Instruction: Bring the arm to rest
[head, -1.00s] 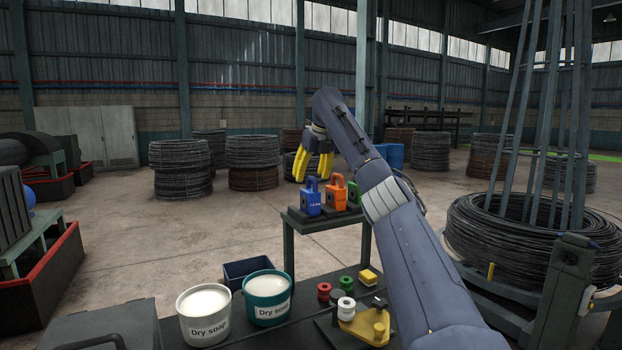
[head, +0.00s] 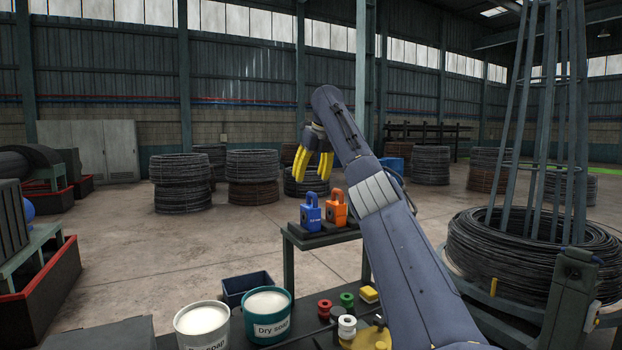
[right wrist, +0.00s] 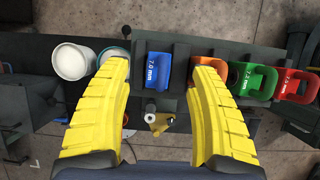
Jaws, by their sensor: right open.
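My right arm (head: 385,215) reaches up from the lower right in the head view. Its right gripper (head: 309,176) has yellow fingers spread apart, with nothing between them, above the small stand. In the right wrist view the open right gripper (right wrist: 160,72) has its fingers on either side of the view of a blue handled block (right wrist: 168,72), apart from it and higher. The blue block (head: 310,213) and an orange block (head: 336,208) stand upright on the stand in the head view. My left gripper is not in view.
The stand (head: 318,238) also bears green (right wrist: 255,82) and red (right wrist: 294,86) blocks. Two dry soap tubs (head: 202,322) (head: 268,309) and small spools (head: 347,325) occupy the front bench. A large wire coil (head: 475,245) is at right. Open floor lies left of the stand.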

